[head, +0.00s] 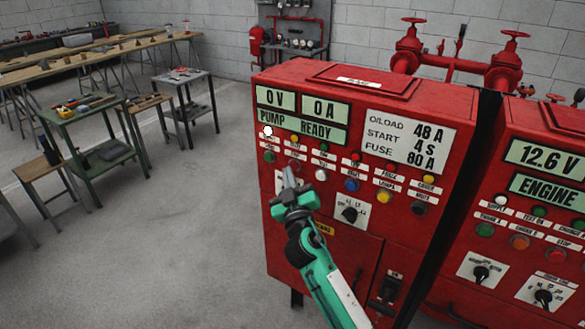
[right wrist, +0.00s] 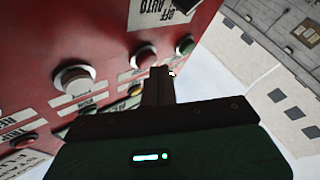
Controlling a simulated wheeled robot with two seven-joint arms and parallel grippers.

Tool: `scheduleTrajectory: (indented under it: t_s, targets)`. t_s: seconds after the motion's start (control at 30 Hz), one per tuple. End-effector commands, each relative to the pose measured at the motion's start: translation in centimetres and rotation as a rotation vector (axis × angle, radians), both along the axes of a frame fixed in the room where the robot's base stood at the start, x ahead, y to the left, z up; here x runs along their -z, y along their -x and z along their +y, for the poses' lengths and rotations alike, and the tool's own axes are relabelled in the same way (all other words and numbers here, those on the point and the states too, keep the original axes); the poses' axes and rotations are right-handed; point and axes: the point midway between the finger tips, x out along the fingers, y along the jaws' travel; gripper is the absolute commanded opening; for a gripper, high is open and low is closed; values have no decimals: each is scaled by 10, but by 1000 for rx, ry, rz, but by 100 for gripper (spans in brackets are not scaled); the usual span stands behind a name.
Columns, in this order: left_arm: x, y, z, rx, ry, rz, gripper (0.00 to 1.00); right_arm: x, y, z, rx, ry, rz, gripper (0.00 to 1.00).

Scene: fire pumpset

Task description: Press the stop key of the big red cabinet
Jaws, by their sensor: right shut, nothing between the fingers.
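The big red cabinet (head: 345,120) stands in the middle of the head view, with a front panel reading "PUMP READY". Its lower key row starts at the left with a green key (head: 269,157); beside that is a red key, also in the right wrist view (right wrist: 145,56). A white key (head: 321,175) follows. The small labels are too blurred to read, so which key is stop cannot be told for sure. My right gripper (head: 288,176) is shut and empty, its tip close to the red key. Contact cannot be told. My left gripper is out of view.
A second red cabinet (head: 525,215) marked "ENGINE" stands at the right, with keys and rotary switches. A rotary switch (head: 350,213) sits below the white key. Benches with tools, including a green table (head: 85,125), stand at the left. The grey floor between is clear.

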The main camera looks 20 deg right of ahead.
Motion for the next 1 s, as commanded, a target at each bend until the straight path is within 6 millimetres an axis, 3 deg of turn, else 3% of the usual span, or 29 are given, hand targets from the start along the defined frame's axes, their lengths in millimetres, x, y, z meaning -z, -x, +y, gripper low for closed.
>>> scheduleTrajectory:
  t_s: [0.47,1.0]
  targets:
    - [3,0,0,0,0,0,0,1,5,7,-1,-2,0,0]
    - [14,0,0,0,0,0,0,1,34,44,-1,-2,0,0]
